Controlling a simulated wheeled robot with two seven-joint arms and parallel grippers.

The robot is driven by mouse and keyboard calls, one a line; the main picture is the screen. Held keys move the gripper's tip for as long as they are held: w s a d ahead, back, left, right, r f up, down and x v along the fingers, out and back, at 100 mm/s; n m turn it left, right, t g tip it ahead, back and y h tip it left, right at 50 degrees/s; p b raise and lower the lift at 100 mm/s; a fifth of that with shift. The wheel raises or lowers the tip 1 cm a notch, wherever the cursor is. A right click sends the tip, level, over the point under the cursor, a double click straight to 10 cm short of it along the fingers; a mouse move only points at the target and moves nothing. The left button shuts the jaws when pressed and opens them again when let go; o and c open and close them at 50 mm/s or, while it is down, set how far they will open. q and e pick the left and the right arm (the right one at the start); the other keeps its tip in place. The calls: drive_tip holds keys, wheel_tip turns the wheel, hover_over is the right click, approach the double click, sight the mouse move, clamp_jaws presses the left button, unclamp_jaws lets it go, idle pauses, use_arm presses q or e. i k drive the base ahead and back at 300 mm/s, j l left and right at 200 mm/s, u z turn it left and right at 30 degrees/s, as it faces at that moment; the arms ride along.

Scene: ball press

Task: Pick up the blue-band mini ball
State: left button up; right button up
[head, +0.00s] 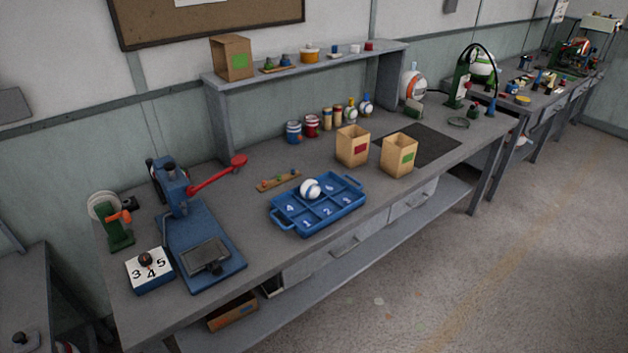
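A white ball with a blue band (310,189) sits in the blue compartment tray (318,205) on the workbench, over the back part of the tray near its back-left compartments. The tray's visible compartments carry white numbers. I cannot tell exactly which compartment is under the ball. Other small balls with coloured bands appear at the back of the bench, too small to tell apart. Neither of my grippers shows in the head view.
A blue press (176,188) with a red lever and a numbered dial box (149,271) stand at the left. Two wooden boxes (353,146) (399,155) stand right of the tray. Tins and bottles (311,126) line the back below a shelf (295,65). Open floor lies in front.

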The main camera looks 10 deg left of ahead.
sight(309, 190)
drive_tip(key=i+l+u, duration=0.15)
drive_tip(key=i+l, duration=0.15)
drive_tip(key=i+l+u, duration=0.3)
drive_tip(key=i+l, duration=0.15)
drive_tip(key=l, duration=0.3)
drive_tip(key=i+l+u, duration=0.15)
drive_tip(key=l, duration=0.25)
drive_tip(key=i, duration=0.1)
